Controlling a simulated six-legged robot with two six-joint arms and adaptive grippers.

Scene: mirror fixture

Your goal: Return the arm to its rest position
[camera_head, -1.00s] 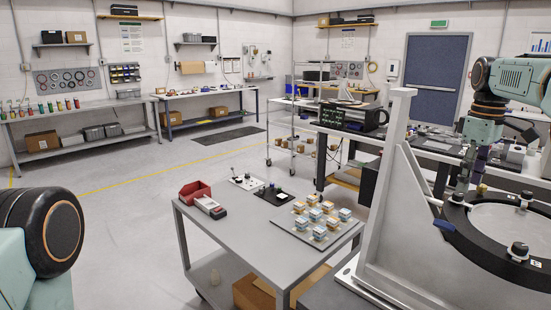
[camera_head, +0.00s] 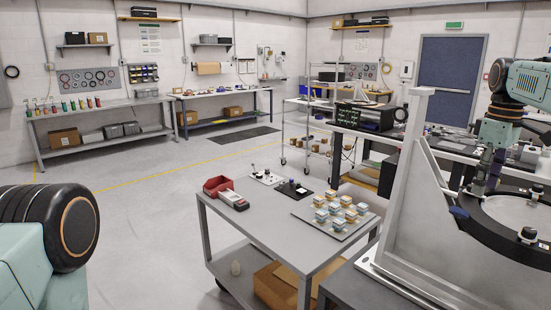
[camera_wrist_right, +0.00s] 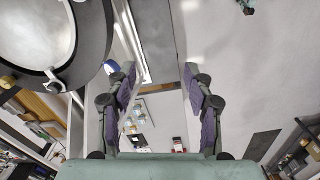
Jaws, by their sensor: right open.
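My right gripper (camera_head: 478,182) hangs downward at the right of the head view, by the left part of the round black mirror fixture ring (camera_head: 478,233). In the right wrist view my right gripper (camera_wrist_right: 156,72) is open, with nothing between its two purple-padded fingers. The fixture ring (camera_wrist_right: 97,45) shows at the upper left there, beside the fingers and apart from them. A pale round mirror face (camera_wrist_right: 35,30) lies inside the ring. My left gripper is not in view; only a part of my left side shows at the lower left.
A tall grey fixture upright (camera_head: 415,150) stands left of the ring. A grey cart (camera_head: 222,212) holds a red bin (camera_head: 217,186) and a tray (camera_head: 325,228) with several small blocks. Workbenches line the back wall. Floor left of the cart is clear.

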